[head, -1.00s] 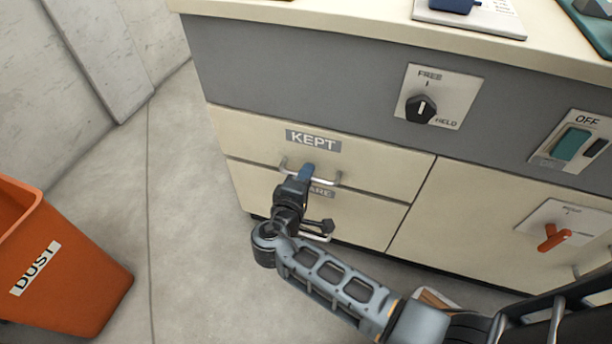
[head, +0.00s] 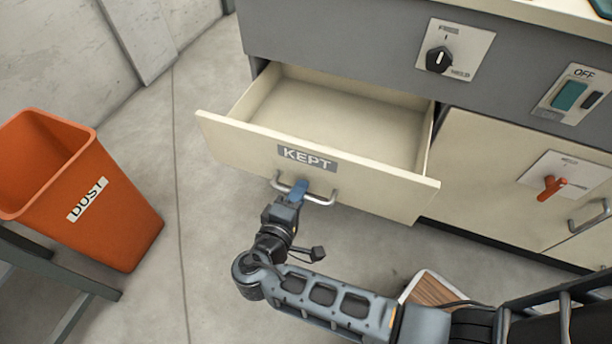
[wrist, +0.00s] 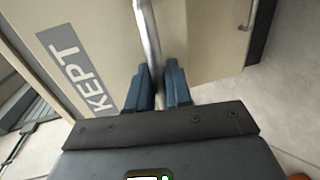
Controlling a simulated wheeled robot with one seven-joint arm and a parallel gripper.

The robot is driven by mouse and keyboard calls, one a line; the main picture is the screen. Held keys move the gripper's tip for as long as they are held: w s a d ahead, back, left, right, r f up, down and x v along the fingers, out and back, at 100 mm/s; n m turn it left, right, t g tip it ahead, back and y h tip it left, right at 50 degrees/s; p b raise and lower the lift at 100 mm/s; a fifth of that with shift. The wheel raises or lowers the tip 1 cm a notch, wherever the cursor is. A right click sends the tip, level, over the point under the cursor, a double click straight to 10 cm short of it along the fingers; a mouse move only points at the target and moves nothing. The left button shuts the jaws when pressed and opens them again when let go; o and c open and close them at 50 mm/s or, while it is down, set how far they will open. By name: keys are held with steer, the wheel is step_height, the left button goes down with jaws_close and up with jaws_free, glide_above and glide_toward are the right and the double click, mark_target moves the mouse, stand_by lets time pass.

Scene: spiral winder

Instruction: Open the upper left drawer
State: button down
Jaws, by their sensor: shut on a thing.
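The upper left drawer (head: 225,137), labelled KEPT, stands pulled well out of the cabinet in the head view. Its inside shows pale and empty. My gripper (head: 297,191) is at the drawer's front, shut on its metal bar handle (head: 325,200). In the wrist view the blue fingers (wrist: 162,88) sit on either side of the handle (wrist: 147,38), beside the KEPT label (wrist: 78,68). The lower left drawer is mostly hidden in the head view behind the open drawer.
An orange bin labelled DUST (head: 120,225) stands on the floor at left. A grey frame (head: 65,285) is in front of it. The cabinet carries a black knob (head: 439,59), a teal switch (head: 570,95) and a red lever (head: 552,186). Floor shows between bin and drawer.

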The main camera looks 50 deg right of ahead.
steer(key=shift+s+a, duration=0.2)
steer(key=shift+a, duration=0.35)
steer(key=c, duration=1.2)
jaws_free()
steer(key=p+v, duration=0.1)
steer(key=v, duration=0.6)
steer(key=shift+s+a, duration=0.15)
steer(key=shift+a, duration=0.2)
